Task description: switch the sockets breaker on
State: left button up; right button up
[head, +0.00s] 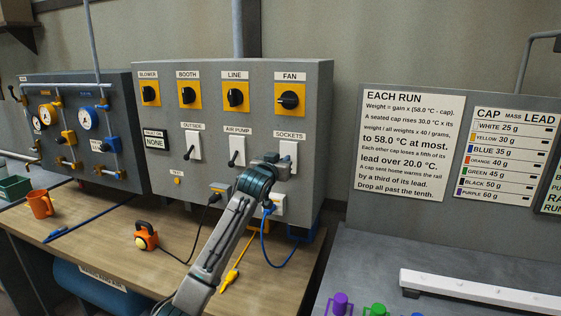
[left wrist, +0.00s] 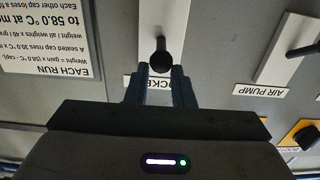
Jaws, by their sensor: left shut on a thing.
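The sockets breaker (head: 288,155) is a white plate with a black lever, under the SOCKETS label on the grey panel. My left gripper (head: 272,165) is in front of it and hides its lever in the head view. In the left wrist view, which is upside down, the black sockets lever (left wrist: 160,58) stands between the fingertips of my left gripper (left wrist: 160,82). The gripper is shut on this lever. The fingers partly cover the SOCKETS label (left wrist: 150,82) there. Whether the lever is up or down is hard to tell. My right gripper is not in view.
The air pump breaker (head: 237,152) and outside breaker (head: 193,146) are to the left, levers pointing down. Black knobs on yellow plates, such as the FAN knob (head: 289,99), sit above. Cables, an orange-black padlock-shaped thing (head: 146,236) and an orange mug (head: 40,204) are on the bench.

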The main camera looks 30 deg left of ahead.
pick_arm(q)
jog(key=shift+w+r+p, duration=0.1)
jog(key=shift+r+p, duration=0.3)
jog(key=shift+r, duration=0.3)
grip_shut()
jog(key=shift+w+r+p, duration=0.2)
jog(key=shift+r+p, duration=0.4)
jog(key=shift+r, duration=0.15)
jog(key=shift+o, duration=1.6)
grip_release()
